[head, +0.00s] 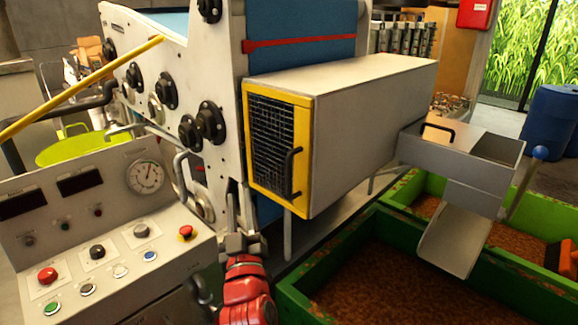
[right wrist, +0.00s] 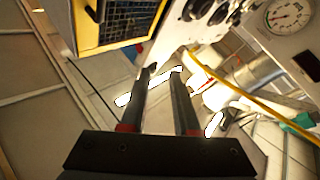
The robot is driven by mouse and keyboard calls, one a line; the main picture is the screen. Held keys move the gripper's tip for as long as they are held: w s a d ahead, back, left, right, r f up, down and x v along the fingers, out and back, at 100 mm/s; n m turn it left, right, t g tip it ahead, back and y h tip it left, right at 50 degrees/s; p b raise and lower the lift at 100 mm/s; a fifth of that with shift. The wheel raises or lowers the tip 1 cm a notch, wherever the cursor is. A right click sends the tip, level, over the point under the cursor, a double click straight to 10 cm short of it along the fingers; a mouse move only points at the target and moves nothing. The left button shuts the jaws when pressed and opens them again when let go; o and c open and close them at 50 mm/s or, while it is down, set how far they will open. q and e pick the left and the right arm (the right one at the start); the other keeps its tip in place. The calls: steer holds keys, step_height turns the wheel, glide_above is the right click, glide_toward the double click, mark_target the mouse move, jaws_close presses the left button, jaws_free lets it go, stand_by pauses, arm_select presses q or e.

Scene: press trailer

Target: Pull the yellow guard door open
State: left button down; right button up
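The yellow guard door (head: 302,130) has black mesh and sits flush on the end of a grey box, shut as far as I can see. Its black bar handle (head: 291,173) is upright on the door's right side. My right gripper (head: 240,205) is below and left of the handle, apart from it, in front of the machine's side. In the right wrist view its two fingers (right wrist: 164,72) are spread with nothing between them. There the door (right wrist: 125,40) and part of the handle (right wrist: 97,12) show at the upper left. My left gripper is not in view.
A control panel (head: 110,235) with buttons and a gauge stands at the lower left. Green bins (head: 400,225) of brown granules lie below the box at the right. A metal chute (head: 465,240) juts from the box's far end. A yellow bar (head: 80,90) crosses the upper left.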

mark_target(289, 168)
steer(key=s+d+r+m+g+h, duration=0.1)
steer(key=s+d+m+g+h, duration=0.35)
steer(key=d+m+h, duration=0.3)
steer(key=shift+m, duration=0.45)
steer(key=p+x, duration=0.2)
steer(key=x, duration=0.4)
steer(key=a+p+x, duration=0.1)
steer(key=p+x, duration=0.1)
steer(key=x, duration=0.3)
steer(key=p+x, duration=0.2)
steer(key=x, duration=0.4)
steer(key=shift+w+a+f+p, duration=0.15)
steer(key=shift+w+p, duration=0.15)
steer(key=shift+w, duration=0.2)
jaws_close()
